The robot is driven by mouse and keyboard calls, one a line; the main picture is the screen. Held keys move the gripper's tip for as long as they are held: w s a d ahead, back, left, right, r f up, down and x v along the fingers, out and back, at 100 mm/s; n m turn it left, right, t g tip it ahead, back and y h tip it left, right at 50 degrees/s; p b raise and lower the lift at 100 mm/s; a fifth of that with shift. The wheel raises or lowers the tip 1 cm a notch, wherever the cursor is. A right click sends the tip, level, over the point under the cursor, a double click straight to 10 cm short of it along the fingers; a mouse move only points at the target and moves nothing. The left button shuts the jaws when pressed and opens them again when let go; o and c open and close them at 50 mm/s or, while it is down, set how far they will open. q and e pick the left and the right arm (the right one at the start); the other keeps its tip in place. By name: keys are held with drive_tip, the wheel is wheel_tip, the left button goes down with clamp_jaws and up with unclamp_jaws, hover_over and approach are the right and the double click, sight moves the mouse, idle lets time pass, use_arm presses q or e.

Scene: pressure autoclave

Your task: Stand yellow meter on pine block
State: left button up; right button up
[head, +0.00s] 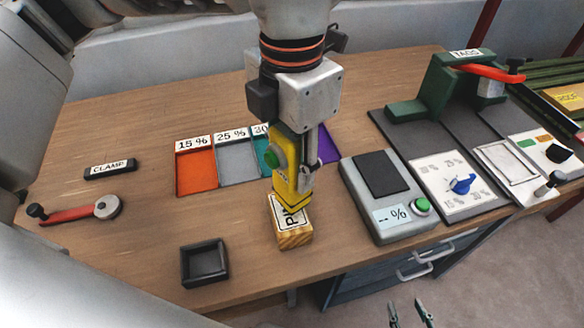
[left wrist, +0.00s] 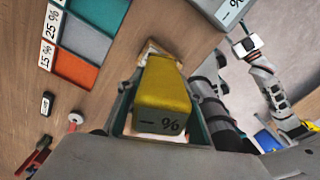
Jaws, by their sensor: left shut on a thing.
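The yellow meter (head: 284,180) is upright, with a green button on its side. My left gripper (head: 308,170) is shut on it from above. In the left wrist view the meter (left wrist: 166,90) sits between the fingers, its "-- %" marking facing the camera. The pine block (head: 294,238) lies on the table directly under the meter, with a partly covered label on top. The meter's lower end overlaps the block's top; I cannot tell whether they touch. My right gripper (head: 410,313) shows only its two fingertips at the bottom edge, apart and empty.
Coloured percent trays (head: 196,172) lie behind the meter. A grey device (head: 388,200) with a green button stands close right. A small black tray (head: 205,264) sits front left, a red-handled clamp (head: 80,212) farther left. A green tag press (head: 440,90) stands back right.

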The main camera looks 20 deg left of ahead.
use_arm(q)
drive_tip(key=shift+f, duration=0.9)
drive_tip(key=shift+f, duration=0.25)
drive_tip(key=o, duration=1.3)
drive_tip(key=shift+r, duration=0.1)
wheel_tip(320, 180, up, 12)
drive_tip(key=shift+r+p, duration=0.15)
drive_tip(key=shift+p, duration=0.15)
